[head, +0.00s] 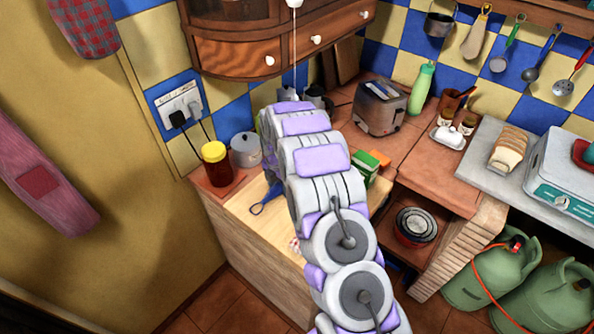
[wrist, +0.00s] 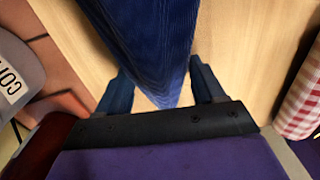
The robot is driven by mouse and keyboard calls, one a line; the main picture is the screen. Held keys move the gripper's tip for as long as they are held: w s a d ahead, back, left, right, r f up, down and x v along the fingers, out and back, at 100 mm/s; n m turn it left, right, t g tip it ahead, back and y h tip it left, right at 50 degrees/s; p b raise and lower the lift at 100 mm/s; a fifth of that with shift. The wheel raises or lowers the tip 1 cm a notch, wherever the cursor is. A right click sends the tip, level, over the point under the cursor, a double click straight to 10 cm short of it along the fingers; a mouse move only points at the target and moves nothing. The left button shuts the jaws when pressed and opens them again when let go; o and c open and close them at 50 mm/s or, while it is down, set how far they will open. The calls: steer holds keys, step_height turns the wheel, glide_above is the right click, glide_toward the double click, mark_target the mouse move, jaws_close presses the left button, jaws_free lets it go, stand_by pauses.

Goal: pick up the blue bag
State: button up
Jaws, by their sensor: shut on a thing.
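The blue bag (wrist: 150,45) is dark, ribbed fabric and fills the upper middle of the wrist view, tapering to a point between the fingers. My gripper (wrist: 160,80) has one dark blue finger on each side of it and is shut on it. In the head view my arm reaches down over the wooden worktop (head: 240,208) and hides the gripper and most of what lies there. A blue piece with a loop (head: 262,200) shows left of the arm; I cannot tell whether it is part of the bag.
A yellow-lidded jar (head: 215,163) and a grey pot (head: 245,150) stand left of my arm. A green box (head: 365,168) and a toaster (head: 380,107) are to its right.

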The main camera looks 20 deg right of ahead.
step_height(320, 180, up, 10)
steer(key=shift+p, duration=0.8)
stand_by(0.4)
